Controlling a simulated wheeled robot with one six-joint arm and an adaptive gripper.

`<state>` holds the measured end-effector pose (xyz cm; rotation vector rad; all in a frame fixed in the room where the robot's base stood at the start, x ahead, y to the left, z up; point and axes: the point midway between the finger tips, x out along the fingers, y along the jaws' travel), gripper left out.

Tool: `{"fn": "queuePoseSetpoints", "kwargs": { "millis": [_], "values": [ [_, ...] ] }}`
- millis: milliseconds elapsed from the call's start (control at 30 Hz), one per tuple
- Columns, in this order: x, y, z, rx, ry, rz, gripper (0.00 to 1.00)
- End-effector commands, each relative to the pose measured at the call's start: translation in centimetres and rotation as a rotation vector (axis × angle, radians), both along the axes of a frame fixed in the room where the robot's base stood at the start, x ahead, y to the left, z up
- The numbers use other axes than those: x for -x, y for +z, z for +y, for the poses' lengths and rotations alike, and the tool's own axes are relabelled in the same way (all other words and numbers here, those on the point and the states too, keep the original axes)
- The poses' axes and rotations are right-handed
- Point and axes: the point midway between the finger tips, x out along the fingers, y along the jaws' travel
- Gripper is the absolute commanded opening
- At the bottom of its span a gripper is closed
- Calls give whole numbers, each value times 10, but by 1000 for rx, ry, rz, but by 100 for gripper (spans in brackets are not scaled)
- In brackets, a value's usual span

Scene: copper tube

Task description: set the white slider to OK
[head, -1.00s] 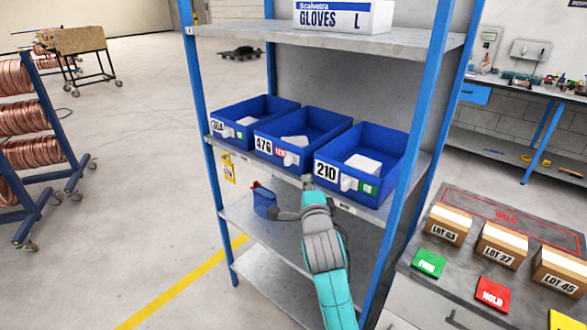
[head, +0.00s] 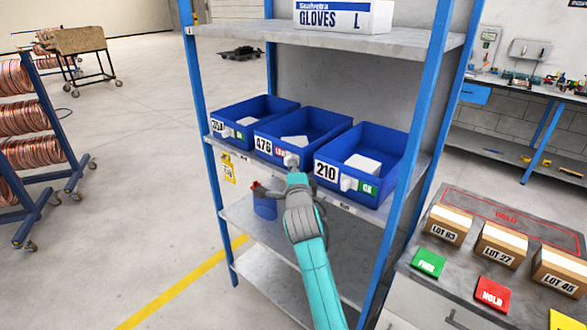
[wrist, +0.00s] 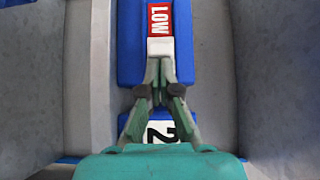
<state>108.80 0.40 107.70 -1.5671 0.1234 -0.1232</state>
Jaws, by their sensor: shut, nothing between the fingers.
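The middle blue bin (head: 325,127), marked 476, has a white slider (head: 290,160) at the right end of its front strip, with a red LOW label (head: 278,153) showing to its left. In the wrist view the slider (wrist: 160,46) is a white block directly below the red LOW label (wrist: 159,18). My gripper (wrist: 160,64) is shut and empty, its fingertips at the slider's right side as seen from the head. I cannot tell whether they touch it. In the head view my gripper (head: 297,175) partly hides this area.
The right bin, marked 210 (head: 327,171), has its white slider (head: 348,184) beside a green OK label. The left bin (head: 268,104) also shows green OK. Blue shelf posts (head: 412,110) flank the bins. A bench with boxes (head: 502,243) stands at right.

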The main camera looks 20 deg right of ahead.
Motion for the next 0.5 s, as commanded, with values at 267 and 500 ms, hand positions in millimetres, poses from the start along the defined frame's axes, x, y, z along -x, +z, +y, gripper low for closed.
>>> {"fn": "queuePoseSetpoints", "kwargs": {
  "millis": [267,500],
  "values": [
    [-31,1,23,1,1,0,0],
    [-46,0,33,0,1,0,0]
  ]
}}
